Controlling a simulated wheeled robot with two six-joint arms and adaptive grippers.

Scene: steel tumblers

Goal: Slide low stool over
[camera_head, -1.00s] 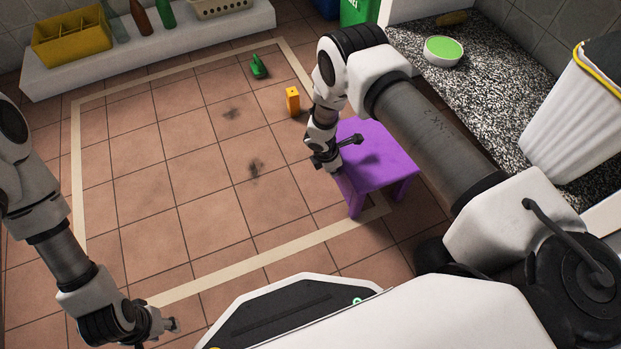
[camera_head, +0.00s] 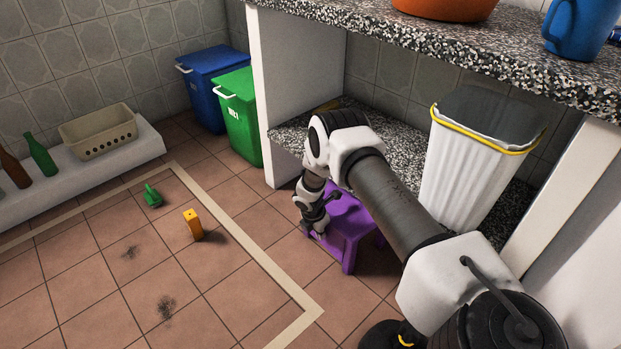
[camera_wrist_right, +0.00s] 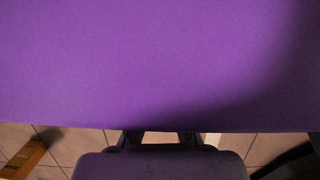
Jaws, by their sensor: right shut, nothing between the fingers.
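The low stool (camera_head: 348,218) is purple and stands upright on the tiles, just outside the right side of the cream floor border. My right arm reaches over and hides part of it. My right gripper (camera_head: 318,228) is shut and empty, low at the stool's left side; I cannot tell whether it touches it. In the right wrist view the purple stool (camera_wrist_right: 150,60) fills the upper part, close to the gripper (camera_wrist_right: 160,138). My left gripper is out of view.
An orange block (camera_head: 193,224) and a small green item (camera_head: 152,196) are inside the cream border (camera_head: 245,244). A green bin (camera_head: 239,117) and a blue bin (camera_head: 213,85) stand behind. A white bin (camera_head: 468,165) stands on the speckled ledge right of the stool. Floor inside the border is mostly clear.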

